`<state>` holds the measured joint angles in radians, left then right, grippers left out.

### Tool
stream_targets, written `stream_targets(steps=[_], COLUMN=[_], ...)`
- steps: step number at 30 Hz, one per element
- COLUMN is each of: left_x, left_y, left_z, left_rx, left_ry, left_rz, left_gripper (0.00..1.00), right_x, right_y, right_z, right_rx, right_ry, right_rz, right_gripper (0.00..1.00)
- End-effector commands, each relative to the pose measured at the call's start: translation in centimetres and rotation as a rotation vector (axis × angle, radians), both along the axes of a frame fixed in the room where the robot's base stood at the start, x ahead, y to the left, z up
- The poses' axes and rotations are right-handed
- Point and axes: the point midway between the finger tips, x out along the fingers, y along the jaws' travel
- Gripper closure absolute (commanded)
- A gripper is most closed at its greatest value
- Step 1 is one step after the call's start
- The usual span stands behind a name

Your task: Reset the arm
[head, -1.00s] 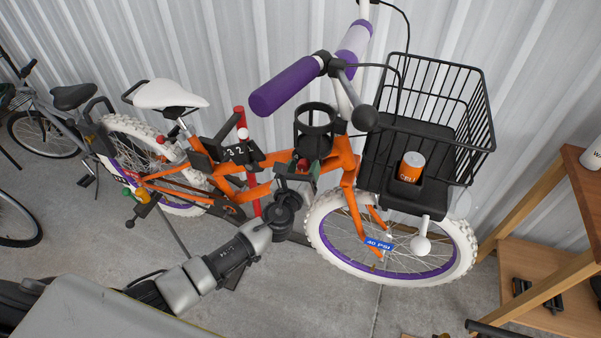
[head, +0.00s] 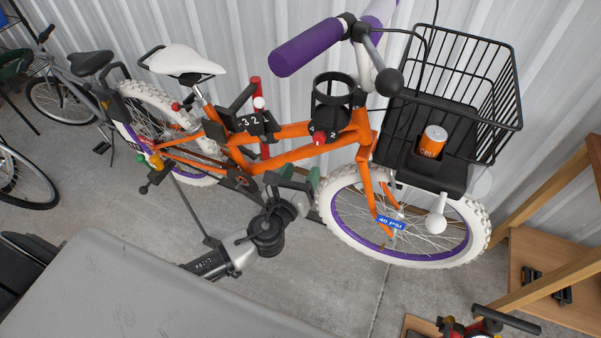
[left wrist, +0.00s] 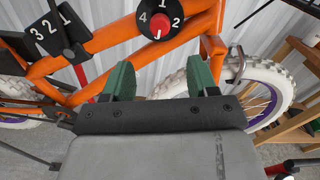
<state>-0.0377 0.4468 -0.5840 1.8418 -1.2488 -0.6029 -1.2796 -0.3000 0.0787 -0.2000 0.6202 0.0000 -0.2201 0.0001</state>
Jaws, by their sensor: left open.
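My left gripper (head: 298,176) is open and empty, with green finger pads, in front of and below the orange bike frame (head: 290,150). In the left wrist view its two fingers (left wrist: 161,80) stand wide apart, pointing at the frame. A round black dial with a red knob (head: 319,138) sits on the frame above the gripper; it also shows in the left wrist view (left wrist: 159,33), clear of the fingers. A black lever box marked 3 2 1 (head: 252,122) is left of the dial. My right gripper is not in view.
A black wire basket (head: 470,85) holding an orange can (head: 432,141) is over the front wheel. A wooden shelf (head: 545,290) stands at the right. Other bikes stand at the far left. Concrete floor (head: 330,275) is open below the bike.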

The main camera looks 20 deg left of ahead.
Motion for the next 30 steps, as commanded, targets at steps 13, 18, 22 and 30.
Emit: stream_targets(steps=[13,18,22,30], left_x=[0.1,-1.8,-6.0,-20.6], left_y=[0.9,3.7,5.8,7.8], left_z=[-3.6,-14.2,-23.2,-37.8], left_rx=[-0.099,-0.439,-0.775,-1.460], left_ry=[0.097,0.367,0.567,0.770], left_rz=[0.028,0.170,0.370,0.985], left_gripper=[0.42,0.42,0.42,0.42], right_x=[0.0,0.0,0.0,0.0], right_y=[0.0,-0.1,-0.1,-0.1], right_z=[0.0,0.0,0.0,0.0], right_rx=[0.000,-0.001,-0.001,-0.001], right_ry=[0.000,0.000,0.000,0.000], right_rz=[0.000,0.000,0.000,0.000], right_gripper=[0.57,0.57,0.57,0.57])
